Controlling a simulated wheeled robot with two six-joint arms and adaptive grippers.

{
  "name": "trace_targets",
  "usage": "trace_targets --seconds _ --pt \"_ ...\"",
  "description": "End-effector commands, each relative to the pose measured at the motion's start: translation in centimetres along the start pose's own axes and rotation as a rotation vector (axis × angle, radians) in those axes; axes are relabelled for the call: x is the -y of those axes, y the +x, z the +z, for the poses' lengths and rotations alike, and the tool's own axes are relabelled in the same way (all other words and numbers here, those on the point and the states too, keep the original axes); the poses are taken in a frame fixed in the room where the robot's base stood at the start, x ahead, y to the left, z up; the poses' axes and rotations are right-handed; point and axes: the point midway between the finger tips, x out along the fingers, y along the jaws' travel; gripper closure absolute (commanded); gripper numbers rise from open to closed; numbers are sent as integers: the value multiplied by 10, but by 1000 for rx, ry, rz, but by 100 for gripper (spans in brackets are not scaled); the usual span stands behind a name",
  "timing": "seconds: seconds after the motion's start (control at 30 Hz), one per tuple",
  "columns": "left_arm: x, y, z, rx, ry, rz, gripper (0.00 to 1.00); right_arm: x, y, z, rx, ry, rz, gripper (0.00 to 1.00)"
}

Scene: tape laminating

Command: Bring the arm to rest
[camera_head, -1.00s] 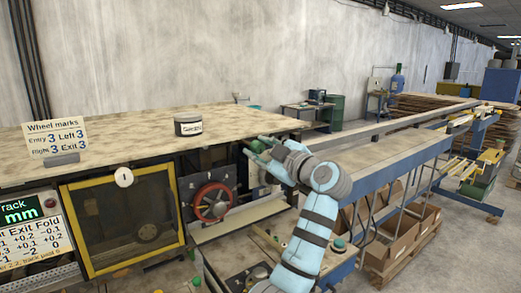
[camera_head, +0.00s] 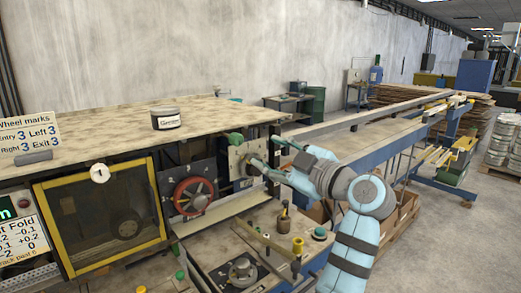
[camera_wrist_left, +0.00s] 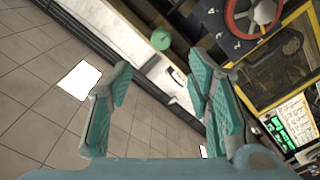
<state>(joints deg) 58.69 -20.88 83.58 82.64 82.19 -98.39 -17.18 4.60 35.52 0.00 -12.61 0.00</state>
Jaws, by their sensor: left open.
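My left arm reaches in from the lower right in the head view, bent at a grey joint. Its left gripper (camera_head: 262,160) is open, with nothing seen between its fingers, in front of a pale panel (camera_head: 243,162) on the machine. I cannot tell if it touches the panel. In the left wrist view the two teal finger pads of the gripper (camera_wrist_left: 160,68) stand wide apart, with tiled floor and a pale machine edge behind them. The right gripper is not in view.
A red handwheel (camera_head: 193,195) and a yellow-framed window (camera_head: 100,218) are left of the gripper. Below it, a bench (camera_head: 222,272) carries levers and knobs. A labelled tin (camera_head: 166,119) sits on the tabletop (camera_head: 100,132). A long blue-sided conveyor (camera_head: 385,150) runs back right.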

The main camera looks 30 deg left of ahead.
Motion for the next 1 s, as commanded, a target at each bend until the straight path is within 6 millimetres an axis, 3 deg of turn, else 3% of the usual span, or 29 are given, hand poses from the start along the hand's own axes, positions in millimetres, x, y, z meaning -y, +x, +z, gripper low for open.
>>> trace_targets --seconds 0.5,0.57,0.67,0.7,0.73,0.8,0.87,0.9,0.97,1.0 --pt "-3 0 0 -2 -58 12 54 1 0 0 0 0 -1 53" --pt "-20 -1 -9 -34 -176 93 54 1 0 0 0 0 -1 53" --pt "-86 -24 -25 -157 -361 447 54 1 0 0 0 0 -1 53" --pt "-108 -41 5 -155 -340 662 54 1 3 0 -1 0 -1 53" --pt "-112 -52 38 -117 -295 781 54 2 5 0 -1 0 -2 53" --pt "-102 -72 116 11 -173 964 54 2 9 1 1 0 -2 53" --pt "-78 -85 179 137 -63 1056 54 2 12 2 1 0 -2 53" --pt "-56 -92 219 222 11 1096 54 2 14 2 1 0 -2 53" --pt "-15 -100 274 350 121 1132 54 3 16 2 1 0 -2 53" --pt "16 -105 308 435 193 1143 54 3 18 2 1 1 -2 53"
